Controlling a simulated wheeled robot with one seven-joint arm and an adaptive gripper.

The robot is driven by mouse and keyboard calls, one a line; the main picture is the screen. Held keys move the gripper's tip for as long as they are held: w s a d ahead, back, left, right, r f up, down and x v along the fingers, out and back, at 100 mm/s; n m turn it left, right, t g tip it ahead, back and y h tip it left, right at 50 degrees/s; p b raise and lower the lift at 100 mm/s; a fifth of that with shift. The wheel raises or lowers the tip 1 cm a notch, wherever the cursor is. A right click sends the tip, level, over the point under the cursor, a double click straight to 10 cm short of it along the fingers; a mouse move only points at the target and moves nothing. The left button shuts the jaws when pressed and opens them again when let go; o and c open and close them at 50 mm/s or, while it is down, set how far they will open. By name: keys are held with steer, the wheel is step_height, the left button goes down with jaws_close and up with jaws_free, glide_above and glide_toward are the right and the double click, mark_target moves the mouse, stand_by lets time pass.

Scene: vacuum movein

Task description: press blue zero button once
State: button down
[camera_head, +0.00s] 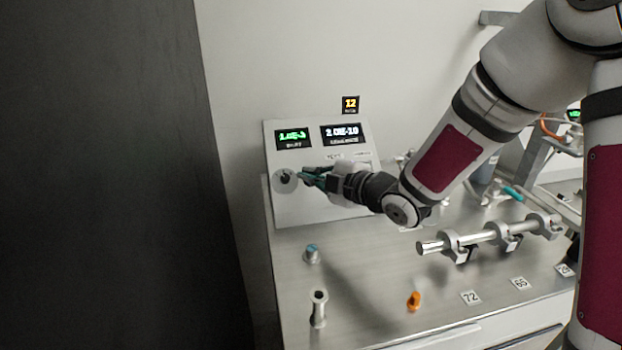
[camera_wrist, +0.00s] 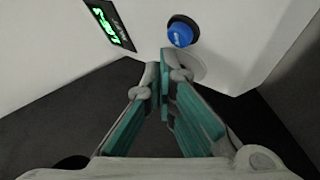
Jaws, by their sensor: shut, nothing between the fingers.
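The blue button (camera_wrist: 180,36) with a dark collar sits on the white panel in the wrist view, just beyond and slightly right of the fingertips. I cannot make out its blue face in the head view. My gripper (camera_head: 306,177) is shut and empty, with its green fingers pointing left across the front of the panel (camera_head: 290,211). In the wrist view my gripper (camera_wrist: 166,58) has its tips together below the button; a gap seems to remain, but contact is hard to judge.
A green-lit display (camera_head: 293,137) and a white-lit display (camera_head: 345,134) are on the panel above my gripper. On the bench stand a blue-topped knob (camera_head: 312,253), a metal post (camera_head: 319,308), an orange piece (camera_head: 414,300) and a clamped metal rod (camera_head: 485,236).

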steer(key=shift+f, duration=0.1)
steer(key=shift+w+f+b, duration=0.25)
steer(key=shift+b, duration=0.25)
steer(key=shift+w+a+f+b, duration=0.1)
steer(key=shift+w+f+b, duration=0.15)
steer(key=shift+f+b, duration=0.15)
stand_by(0.7)
steer(key=shift+r, duration=0.15)
steer(key=shift+s+r+p, duration=0.4)
steer(key=shift+s+r, duration=0.1)
steer(key=shift+r, duration=0.1)
steer(key=shift+r, duration=0.1)
steer(key=s+r+p, duration=0.1)
steer(key=r, duration=0.1)
steer(key=s+d+r+p, duration=0.1)
steer(key=s+p, duration=0.1)
steer(key=shift+r, duration=0.4)
stand_by(0.6)
